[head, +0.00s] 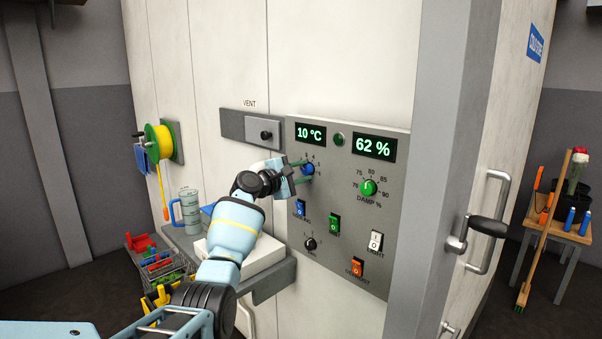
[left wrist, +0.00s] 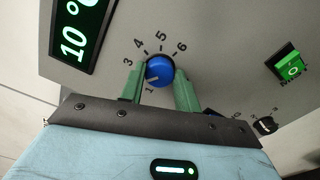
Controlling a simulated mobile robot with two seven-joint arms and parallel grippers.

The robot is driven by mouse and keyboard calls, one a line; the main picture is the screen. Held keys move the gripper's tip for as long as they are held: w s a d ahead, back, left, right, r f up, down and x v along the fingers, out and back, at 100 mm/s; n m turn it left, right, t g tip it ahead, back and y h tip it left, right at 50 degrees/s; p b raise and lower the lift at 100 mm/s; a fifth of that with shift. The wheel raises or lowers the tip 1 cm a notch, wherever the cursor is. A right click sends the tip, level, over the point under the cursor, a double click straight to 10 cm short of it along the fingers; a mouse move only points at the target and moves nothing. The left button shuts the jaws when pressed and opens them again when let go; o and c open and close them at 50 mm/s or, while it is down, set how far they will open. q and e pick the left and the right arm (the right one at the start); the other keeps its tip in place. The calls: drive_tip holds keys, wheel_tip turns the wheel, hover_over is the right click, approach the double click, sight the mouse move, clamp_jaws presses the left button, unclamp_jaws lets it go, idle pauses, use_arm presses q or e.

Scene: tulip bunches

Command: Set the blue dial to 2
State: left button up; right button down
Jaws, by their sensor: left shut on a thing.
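The blue dial (head: 309,170) sits on the grey control panel (head: 300,225), below the 10 °C display. My left gripper (head: 303,169) is at the dial with its green fingers on either side. In the left wrist view, the fingers of my left gripper (left wrist: 160,88) are shut on the blue dial (left wrist: 160,68). Its pale mark points to the lower left, near the 1. The 3, 4, 5 and 6 show around it; the 2 is hidden, seemingly behind the left finger. My right gripper is not in view.
The green damp dial (head: 369,188) is to the right, under the 62 % display (head: 374,147). Blue (head: 300,208), green (head: 334,224), white and orange switches and a black knob (head: 310,244) lie below. A shelf with a white box (head: 266,257) is under my left arm.

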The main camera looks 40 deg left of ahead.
use_arm(q)
drive_tip(key=shift+n, duration=0.6)
drive_tip(key=o, duration=1)
drive_tip(key=shift+s, duration=0.1)
drive_tip(key=shift+s+a+f, duration=0.1)
drive_tip(key=shift+s+a, duration=0.05)
drive_tip(key=shift+s, duration=0.4)
drive_tip(key=shift+s+a, duration=0.2)
drive_tip(key=shift+s, duration=3.05)
